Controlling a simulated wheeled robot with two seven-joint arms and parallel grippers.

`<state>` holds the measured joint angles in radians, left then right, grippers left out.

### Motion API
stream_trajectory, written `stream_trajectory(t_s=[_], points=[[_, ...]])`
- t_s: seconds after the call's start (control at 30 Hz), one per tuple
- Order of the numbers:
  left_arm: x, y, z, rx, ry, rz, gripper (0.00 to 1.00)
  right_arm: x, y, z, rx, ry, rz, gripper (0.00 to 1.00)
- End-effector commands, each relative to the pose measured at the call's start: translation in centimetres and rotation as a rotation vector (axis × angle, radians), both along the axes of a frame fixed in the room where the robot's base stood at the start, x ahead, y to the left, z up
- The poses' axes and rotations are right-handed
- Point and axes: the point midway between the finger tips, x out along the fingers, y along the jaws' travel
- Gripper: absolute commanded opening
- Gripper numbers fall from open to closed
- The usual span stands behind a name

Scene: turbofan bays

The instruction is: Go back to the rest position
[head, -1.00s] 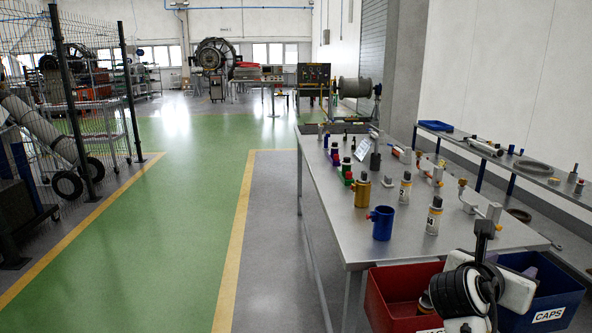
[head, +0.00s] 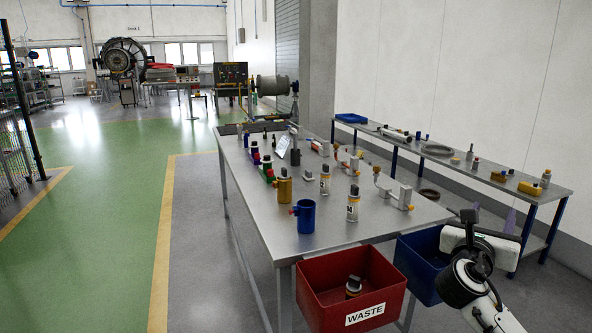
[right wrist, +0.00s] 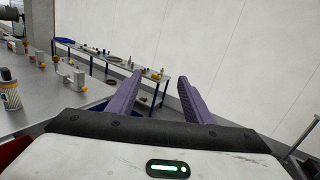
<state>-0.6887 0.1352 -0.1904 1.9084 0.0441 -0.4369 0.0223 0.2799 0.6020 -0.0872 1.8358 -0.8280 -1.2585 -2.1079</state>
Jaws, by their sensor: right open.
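My right gripper (head: 484,236) is at the lower right of the head view, beside the blue bin and right of the work table. In the right wrist view its two purple fingers (right wrist: 160,84) are spread apart with nothing between them. The work table (head: 250,220) carries a blue cup (head: 306,217), a gold cup (head: 284,190), spray cans (head: 353,206) and several small fittings. My left gripper is not in view.
A red WASTE bin (head: 322,275) with a can inside hangs on the table's near edge. A blue bin (head: 420,262) hangs beside it, partly hidden by my arm. A side bench (head: 455,172) stands along the wall. The green floor (head: 110,220) at left is clear.

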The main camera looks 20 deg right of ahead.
Motion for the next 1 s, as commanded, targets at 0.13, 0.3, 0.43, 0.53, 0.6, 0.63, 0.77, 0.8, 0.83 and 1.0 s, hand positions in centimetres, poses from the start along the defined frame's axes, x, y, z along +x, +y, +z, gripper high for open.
stream_trajectory(t_s=[0.13, 0.3, 0.43, 0.53, 0.6, 0.63, 0.77, 0.8, 0.83, 1.0], points=[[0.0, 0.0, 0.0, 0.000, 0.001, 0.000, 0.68, 0.8, 2.6, -7.7, 0.217, -0.079, 0.154, 0.46], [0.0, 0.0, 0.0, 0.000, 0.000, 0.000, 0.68, -0.5, 7.3, -18.8, 0.634, -0.200, 0.286, 0.46], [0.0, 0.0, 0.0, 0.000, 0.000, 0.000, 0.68, -3.8, 11.8, -27.1, 1.033, -0.303, 0.283, 0.46], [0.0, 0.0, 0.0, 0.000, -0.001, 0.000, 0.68, -7.6, 15.3, -32.6, 1.347, -0.387, 0.201, 0.46], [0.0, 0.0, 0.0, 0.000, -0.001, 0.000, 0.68, -10.4, 17.5, -35.6, 1.542, -0.445, 0.112, 0.46], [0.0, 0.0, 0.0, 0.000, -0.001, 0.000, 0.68, -11.6, 18.4, -36.7, 1.616, -0.470, 0.068, 0.46], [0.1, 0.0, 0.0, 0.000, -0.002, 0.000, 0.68, -16.2, 21.6, -40.1, 1.881, -0.569, -0.134, 0.46], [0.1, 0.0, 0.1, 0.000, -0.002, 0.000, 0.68, -17.6, 22.5, -40.9, 1.950, -0.599, -0.202, 0.46], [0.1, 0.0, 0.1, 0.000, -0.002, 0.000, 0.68, -18.6, 23.1, -41.4, 1.997, -0.622, -0.253, 0.46], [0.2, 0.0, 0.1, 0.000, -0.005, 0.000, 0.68, -24.1, 26.3, -43.6, 2.218, -0.758, -0.578, 0.46]])
